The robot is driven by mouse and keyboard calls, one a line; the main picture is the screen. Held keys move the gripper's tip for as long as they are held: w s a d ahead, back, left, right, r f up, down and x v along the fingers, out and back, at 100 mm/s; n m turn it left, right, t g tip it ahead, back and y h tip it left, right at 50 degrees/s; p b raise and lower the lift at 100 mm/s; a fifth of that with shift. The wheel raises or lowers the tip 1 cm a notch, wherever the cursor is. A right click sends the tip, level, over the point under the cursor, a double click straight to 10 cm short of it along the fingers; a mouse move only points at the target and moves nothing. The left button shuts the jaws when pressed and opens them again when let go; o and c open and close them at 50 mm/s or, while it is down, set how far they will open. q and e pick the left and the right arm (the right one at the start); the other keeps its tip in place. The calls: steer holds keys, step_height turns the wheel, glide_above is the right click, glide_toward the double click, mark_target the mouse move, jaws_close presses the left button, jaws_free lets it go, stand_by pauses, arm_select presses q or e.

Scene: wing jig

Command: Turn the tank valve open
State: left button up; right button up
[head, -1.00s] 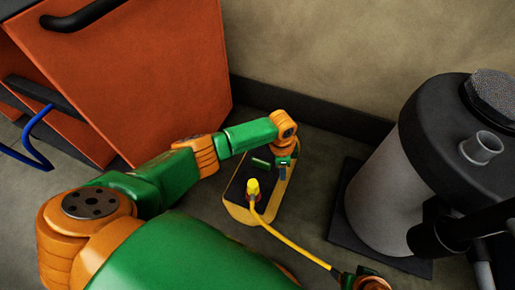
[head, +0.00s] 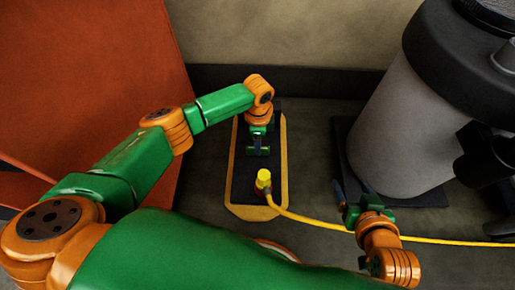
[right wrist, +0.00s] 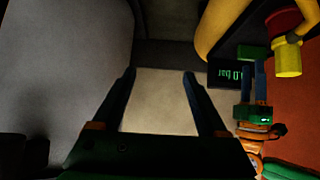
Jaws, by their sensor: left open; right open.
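A yellow-edged unit with a dark top (head: 236,180), perhaps the tank, lies on the floor in the middle of the head view. A yellow hose fitting (head: 263,181) stands on it, with a red base in the right wrist view (right wrist: 287,60). My left gripper (head: 258,150) is open, low over the dark top. A small green block, perhaps the valve handle, shows at its fingertips in the right wrist view (right wrist: 255,51); I cannot tell if they touch. My right gripper (head: 345,192) is open and empty, right of the unit; its fingers show in its wrist view (right wrist: 160,75).
A yellow hose (head: 310,221) runs from the fitting past my right gripper. A large grey cylinder with a black top (head: 395,130) stands on a dark mat at right. An orange cabinet (head: 90,80) is at left, the wall behind. A small display (right wrist: 230,73) shows green digits.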

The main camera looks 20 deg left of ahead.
arm_select(q)
step_height(320, 180, down, 2)
steer(key=shift+f+b, duration=0.1)
steer(key=shift+b, duration=0.45)
steer(key=shift+f+b, duration=0.45)
steer(key=shift+f, duration=0.3)
jaws_close()
arm_select(e)
steer(key=w+a+r+t+y, duration=0.1)
steer(key=w+r+t, duration=0.1)
steer(key=r+t, duration=0.2)
steer(key=w+a+r+t+y, duration=0.2)
steer(key=r+t, duration=0.3)
steer(key=r, duration=0.5)
steer(key=shift+w+r+n, duration=0.3)
steer(key=shift+w+n, duration=0.1)
steer(key=shift+w, duration=0.05)
